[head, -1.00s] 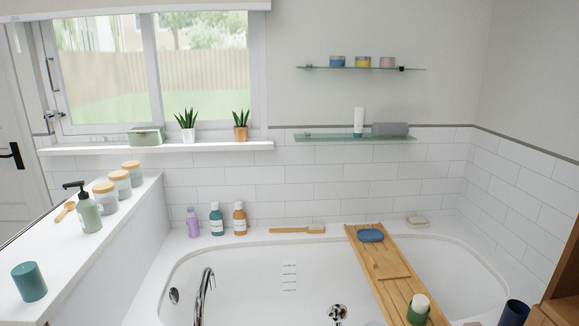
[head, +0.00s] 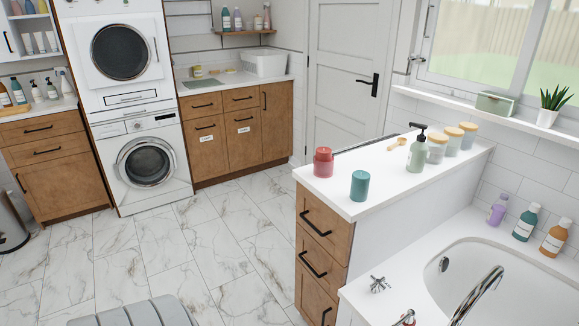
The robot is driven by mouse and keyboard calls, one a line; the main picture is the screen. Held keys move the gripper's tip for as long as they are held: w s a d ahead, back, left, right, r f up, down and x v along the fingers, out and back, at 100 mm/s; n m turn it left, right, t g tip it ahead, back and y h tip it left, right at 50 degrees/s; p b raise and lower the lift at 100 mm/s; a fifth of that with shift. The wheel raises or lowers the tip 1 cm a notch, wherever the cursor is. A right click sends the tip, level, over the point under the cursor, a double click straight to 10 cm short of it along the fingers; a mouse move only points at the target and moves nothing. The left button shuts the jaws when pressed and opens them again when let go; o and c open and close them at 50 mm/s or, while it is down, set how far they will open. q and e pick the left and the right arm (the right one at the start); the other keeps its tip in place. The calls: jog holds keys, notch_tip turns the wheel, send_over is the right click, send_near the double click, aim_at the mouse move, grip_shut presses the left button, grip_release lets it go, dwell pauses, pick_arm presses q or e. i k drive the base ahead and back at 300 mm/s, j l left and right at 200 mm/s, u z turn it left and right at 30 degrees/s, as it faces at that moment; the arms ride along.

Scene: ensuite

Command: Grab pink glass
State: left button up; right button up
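A reddish-pink cylindrical container (head: 323,164) stands upright on the near left end of the white counter (head: 345,193) in the head view. It is the only pink vessel I make out; I cannot tell whether it is made of glass. A teal cylindrical cup (head: 360,186) stands close to its right, slightly nearer to me. Neither of my grippers is in view.
A green pump bottle (head: 417,152), a small wooden scoop (head: 397,143) and several wooden-lidded jars (head: 468,135) stand farther along the counter. The bathtub (head: 440,292) is at right. Open marble floor (head: 210,255) lies left of the drawers. A grey ridged object (head: 135,313) sits at the bottom edge.

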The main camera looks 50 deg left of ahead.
aim_at(323, 170)
jog(key=u, duration=1.45)
